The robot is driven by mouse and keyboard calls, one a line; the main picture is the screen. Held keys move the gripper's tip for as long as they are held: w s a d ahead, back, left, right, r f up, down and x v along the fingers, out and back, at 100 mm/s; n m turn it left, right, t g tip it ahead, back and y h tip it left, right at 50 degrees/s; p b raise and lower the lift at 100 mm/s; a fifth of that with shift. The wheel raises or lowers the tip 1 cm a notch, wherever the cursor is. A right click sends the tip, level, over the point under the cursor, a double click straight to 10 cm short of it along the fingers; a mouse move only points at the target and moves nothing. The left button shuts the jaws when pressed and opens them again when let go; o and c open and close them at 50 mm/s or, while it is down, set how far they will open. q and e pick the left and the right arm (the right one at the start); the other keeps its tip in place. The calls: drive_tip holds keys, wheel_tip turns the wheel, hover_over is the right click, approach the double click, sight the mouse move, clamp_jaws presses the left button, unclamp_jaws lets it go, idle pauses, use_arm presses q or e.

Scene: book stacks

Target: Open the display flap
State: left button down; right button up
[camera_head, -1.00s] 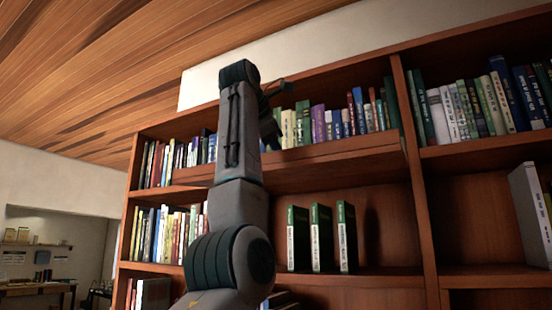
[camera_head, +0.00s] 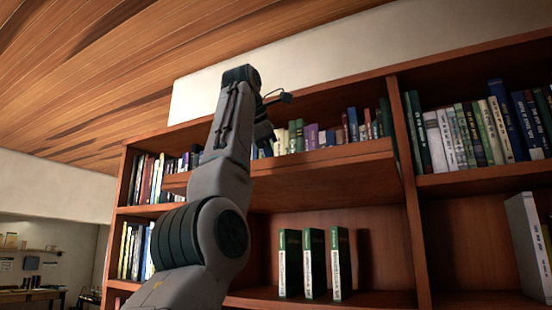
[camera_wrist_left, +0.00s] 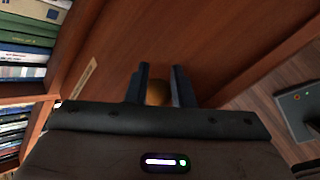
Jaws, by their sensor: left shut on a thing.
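The display flap is a reddish-brown wooden panel that fills the middle of the left wrist view (camera_wrist_left: 130,45). In the head view the wooden front (camera_head: 335,160) spans the bay below the upper row of books. A small round brown knob (camera_wrist_left: 157,94) sits between the fingers of my left gripper (camera_wrist_left: 159,75), which is shut on it. My right gripper is in neither view.
Three green books (camera_head: 313,262) stand on the shelf below. Upper books (camera_head: 350,130) line the bay above the panel. A wooden upright (camera_head: 408,190) separates the right bay. A grey device (camera_wrist_left: 300,110) shows at the right of the wrist view.

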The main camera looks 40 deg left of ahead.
use_arm(q)
drive_tip(key=shift+s+a, duration=0.1)
drive_tip(key=shift+a, duration=0.15)
drive_tip(key=c, duration=1.6)
unclamp_jaws()
drive_tip(key=shift+c, duration=0.2)
drive_tip(key=o, duration=0.3)
drive_tip(key=shift+a, duration=0.2)
drive_tip(key=shift+o, duration=1.1)
drive_tip(key=shift+a+f, duration=0.1)
drive_tip(key=shift+a, duration=0.2)
drive_tip(key=shift+d, duration=0.15)
drive_tip(key=p+v, duration=0.3)
drive_tip(key=v, duration=0.7)
drive_tip(key=shift+s+r, duration=0.15)
drive_tip(key=shift+r, duration=0.2)
